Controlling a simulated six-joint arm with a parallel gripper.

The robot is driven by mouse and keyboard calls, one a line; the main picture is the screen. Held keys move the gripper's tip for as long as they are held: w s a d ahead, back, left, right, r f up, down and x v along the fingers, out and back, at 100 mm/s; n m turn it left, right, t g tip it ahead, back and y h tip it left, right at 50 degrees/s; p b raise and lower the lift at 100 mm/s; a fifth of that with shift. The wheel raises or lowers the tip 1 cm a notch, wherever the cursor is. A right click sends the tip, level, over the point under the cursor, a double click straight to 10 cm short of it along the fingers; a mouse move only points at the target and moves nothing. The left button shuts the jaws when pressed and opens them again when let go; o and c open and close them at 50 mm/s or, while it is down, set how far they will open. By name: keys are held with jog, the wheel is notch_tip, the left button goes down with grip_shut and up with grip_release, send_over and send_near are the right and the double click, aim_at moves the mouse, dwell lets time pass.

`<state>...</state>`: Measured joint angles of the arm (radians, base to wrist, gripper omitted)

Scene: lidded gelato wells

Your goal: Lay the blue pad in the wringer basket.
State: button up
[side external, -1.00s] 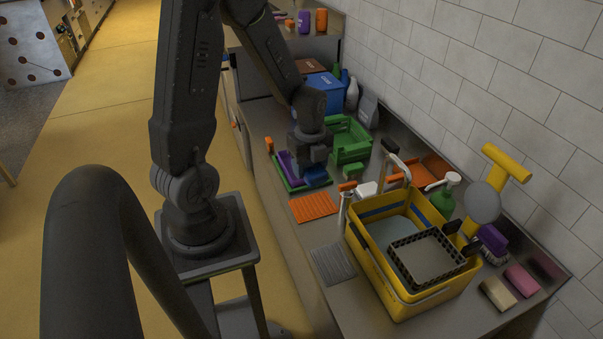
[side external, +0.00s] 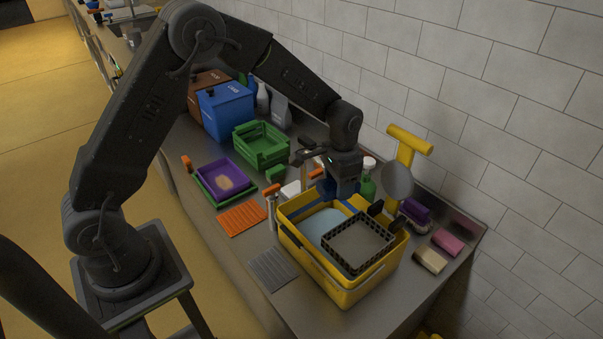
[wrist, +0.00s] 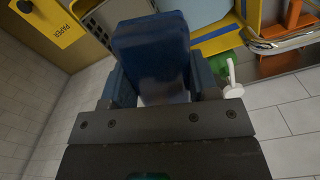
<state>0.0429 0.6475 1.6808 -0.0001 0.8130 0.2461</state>
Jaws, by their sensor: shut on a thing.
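My gripper (side external: 330,187) is shut on the blue pad (wrist: 155,55), which fills the space between the fingers in the wrist view. In the side view the gripper points down at the back rim of the yellow bucket (side external: 310,262), and the pad is mostly hidden by the gripper and rim. The wringer basket (side external: 372,265), a dark perforated frame with a grey inside, sits in the right part of the bucket. My gripper is behind and left of the basket, apart from it. Pale blue water (side external: 318,224) shows beside the basket.
A yellow-handled tool with a grey disc (side external: 398,182) stands behind the bucket. A green spray bottle (side external: 368,188) is near the gripper. Purple tray (side external: 222,187), green crate (side external: 262,143) and orange mat (side external: 242,218) lie left. Sponges (side external: 447,242) lie right. A tiled wall is behind.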

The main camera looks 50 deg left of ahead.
jog(key=w+d+n, duration=0.2)
jog(key=d+n, duration=0.1)
jog(key=d, duration=0.4)
send_over(357, 245)
notch_tip(357, 245, down, 5)
jog(key=shift+f, duration=0.15)
jog(key=shift+f, duration=0.1)
jog(key=shift+f, duration=4.5)
jog(key=shift+f, duration=0.4)
jog(key=o, duration=1)
jog(key=shift+r, duration=0.1)
